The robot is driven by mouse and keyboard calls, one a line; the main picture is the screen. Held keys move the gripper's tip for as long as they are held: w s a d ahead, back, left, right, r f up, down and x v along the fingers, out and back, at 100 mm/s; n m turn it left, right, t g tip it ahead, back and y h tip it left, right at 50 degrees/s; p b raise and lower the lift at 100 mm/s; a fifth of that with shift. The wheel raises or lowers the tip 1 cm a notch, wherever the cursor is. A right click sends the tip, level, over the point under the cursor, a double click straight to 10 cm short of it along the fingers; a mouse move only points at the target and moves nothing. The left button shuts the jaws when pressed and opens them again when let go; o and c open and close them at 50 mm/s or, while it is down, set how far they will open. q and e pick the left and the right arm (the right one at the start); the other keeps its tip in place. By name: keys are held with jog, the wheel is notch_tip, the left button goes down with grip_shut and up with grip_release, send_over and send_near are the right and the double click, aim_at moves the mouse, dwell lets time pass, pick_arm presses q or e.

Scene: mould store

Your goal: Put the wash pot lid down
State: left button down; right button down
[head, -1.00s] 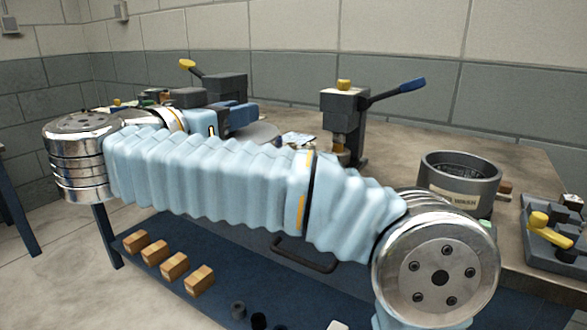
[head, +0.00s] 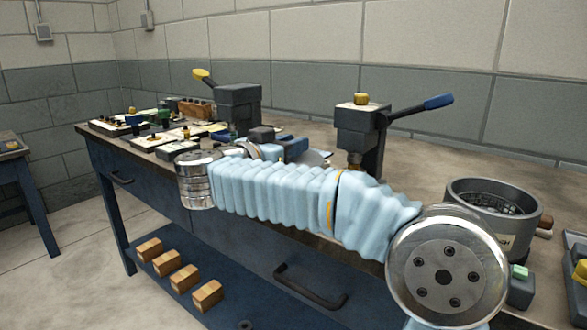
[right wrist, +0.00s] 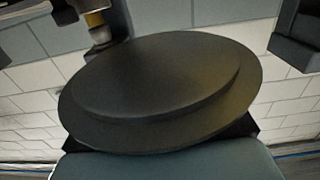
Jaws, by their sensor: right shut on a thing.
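The wash pot lid (right wrist: 160,80) is a dark, round, stepped disc that fills the middle of the right wrist view. My right gripper (head: 296,150) is shut on it and holds it tilted in that view. In the head view only a grey sliver of the lid (head: 317,158) shows behind my right arm's pale blue sleeve. Whether the lid touches the bench is hidden. The wash pot (head: 464,210) is a grey, open round pot with a pale label, standing at the right on the bench. My left gripper is not in view.
Two dark presses stand on the bench: one with a yellow-knobbed lever (head: 238,108), one with a blue handle (head: 360,130). Several mould trays (head: 120,125) lie at the far left. Bare bench top (head: 440,160) shows between the right press and the pot. Wooden blocks (head: 208,296) sit on the lower shelf.

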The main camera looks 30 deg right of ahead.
jog(key=f, duration=0.1)
jog(key=w+d+f, duration=0.1)
jog(key=f, duration=0.2)
jog(key=shift+w+d+f, duration=0.2)
jog(key=shift+f, duration=0.45)
jog(key=shift+f, duration=0.1)
jog(key=shift+f+b, duration=0.25)
jog(key=shift+b, duration=0.05)
jog(key=c, duration=0.9)
grip_release()
jog(key=shift+o, duration=0.2)
